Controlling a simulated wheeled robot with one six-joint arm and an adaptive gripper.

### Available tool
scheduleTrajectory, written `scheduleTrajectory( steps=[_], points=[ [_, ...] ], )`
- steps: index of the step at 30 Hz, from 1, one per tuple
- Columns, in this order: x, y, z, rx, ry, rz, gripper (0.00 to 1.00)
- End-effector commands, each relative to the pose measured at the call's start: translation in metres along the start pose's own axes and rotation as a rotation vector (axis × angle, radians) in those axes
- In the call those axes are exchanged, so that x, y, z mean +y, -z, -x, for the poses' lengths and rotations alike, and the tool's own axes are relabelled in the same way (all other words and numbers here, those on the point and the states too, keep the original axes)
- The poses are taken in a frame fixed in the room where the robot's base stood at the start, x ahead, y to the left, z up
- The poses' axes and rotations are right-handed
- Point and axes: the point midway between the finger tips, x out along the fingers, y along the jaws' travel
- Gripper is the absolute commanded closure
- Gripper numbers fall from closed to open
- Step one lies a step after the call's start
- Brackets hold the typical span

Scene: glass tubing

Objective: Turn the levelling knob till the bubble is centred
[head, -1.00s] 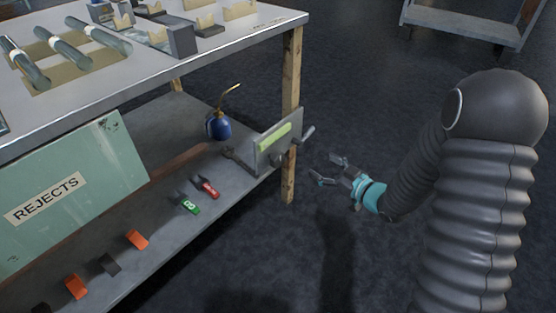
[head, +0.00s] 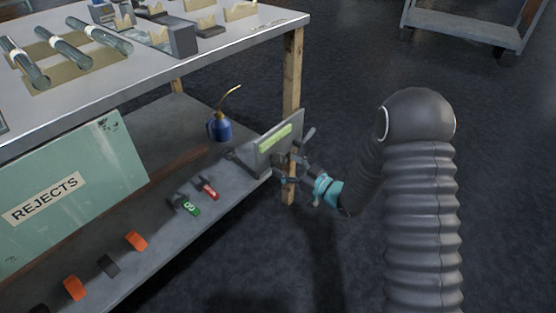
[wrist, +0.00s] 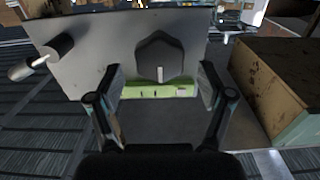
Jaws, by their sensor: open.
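The grey upright plate (head: 268,147) stands at the end of the lower shelf. It carries a yellow-green level vial (head: 275,137), which also shows in the wrist view (wrist: 150,91). The dark lobed levelling knob (wrist: 159,56) with a white mark is on the plate's face. My gripper (wrist: 160,80) is open, its fingers left and right of the knob in the picture, with no clear contact. In the head view my gripper (head: 287,170) is close to the plate. The vial shows two dark lines and a pale patch toward its right end in the wrist view, possibly the bubble.
A lever handle (wrist: 42,58) sticks out of the plate beside the knob. A wooden table leg (head: 291,75) stands behind the plate. A blue oil can (head: 220,128) and a green REJECTS panel (head: 75,190) are nearby.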

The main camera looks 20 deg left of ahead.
Motion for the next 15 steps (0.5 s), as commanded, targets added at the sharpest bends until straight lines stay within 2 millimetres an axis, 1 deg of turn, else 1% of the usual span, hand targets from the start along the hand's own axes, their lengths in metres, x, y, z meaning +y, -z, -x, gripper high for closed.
scheduleTrajectory(
  steps=[1, 6, 10, 15],
  points=[
    [-0.001, 0.0, -0.009, 0.0, 0.002, 0.001, 0.2],
    [0.0, 0.0, -0.028, 0.0, 0.0, 0.001, 0.2],
    [0.0, 0.0, -0.034, -0.001, 0.0, 0.0, 0.2],
    [0.0, 0.0, -0.036, 0.0, -0.001, 0.0, 0.2]
  ],
)
